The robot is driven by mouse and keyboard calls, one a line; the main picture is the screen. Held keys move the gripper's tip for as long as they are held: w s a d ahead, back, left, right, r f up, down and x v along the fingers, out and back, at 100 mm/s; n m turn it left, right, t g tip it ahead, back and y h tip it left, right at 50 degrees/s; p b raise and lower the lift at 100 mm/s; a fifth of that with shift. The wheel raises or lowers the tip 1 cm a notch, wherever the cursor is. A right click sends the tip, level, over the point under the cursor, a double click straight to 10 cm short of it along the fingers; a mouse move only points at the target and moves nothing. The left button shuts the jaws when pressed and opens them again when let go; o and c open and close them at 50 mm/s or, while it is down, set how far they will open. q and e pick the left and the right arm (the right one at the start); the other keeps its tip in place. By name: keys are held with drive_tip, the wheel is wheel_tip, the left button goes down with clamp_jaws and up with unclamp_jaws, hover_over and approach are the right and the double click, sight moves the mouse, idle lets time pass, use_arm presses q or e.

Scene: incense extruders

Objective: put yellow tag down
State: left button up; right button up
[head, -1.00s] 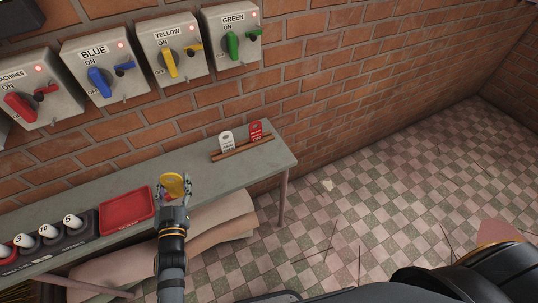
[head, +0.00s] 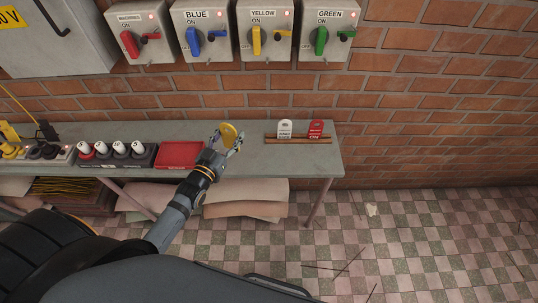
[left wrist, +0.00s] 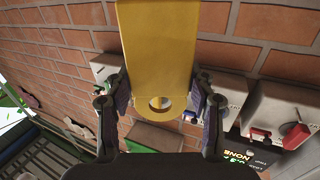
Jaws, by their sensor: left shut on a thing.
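A yellow tag (head: 229,133) with a round hole is held by my left gripper (head: 229,143). In the left wrist view the tag (left wrist: 160,50) stands between the two fingers of the gripper (left wrist: 160,100), which are shut on it. The gripper is above the grey bench (head: 235,168), between a red tray (head: 181,154) on its left and a wooden tag rack (head: 297,140) on its right. The rack holds a white tag (head: 285,128) and a red tag (head: 316,128), both upright. My right gripper is not in view.
Switch boxes labelled machines, blue, yellow (head: 265,30) and green hang on the brick wall above the bench. A black holder (head: 117,157) with several white-topped pieces stands left of the tray. The bench's right end (head: 338,160) is clear.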

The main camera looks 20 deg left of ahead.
use_arm(q)
drive_tip(key=w+d+f+b, duration=0.3)
drive_tip(key=f+b, duration=0.1)
drive_tip(key=b, duration=0.1)
drive_tip(key=w+d+f+b, duration=0.3)
drive_tip(key=f+b, duration=0.1)
drive_tip(key=b, duration=0.1)
drive_tip(key=w+d+f+b, duration=0.3)
drive_tip(key=f+b, duration=0.2)
drive_tip(key=shift+b, duration=0.35)
drive_tip(key=shift+a+r, duration=0.1)
drive_tip(key=shift+f+b, duration=0.65)
drive_tip(key=o, duration=1.1)
drive_tip(key=shift+r, duration=0.1)
drive_tip(key=shift+o, duration=0.2)
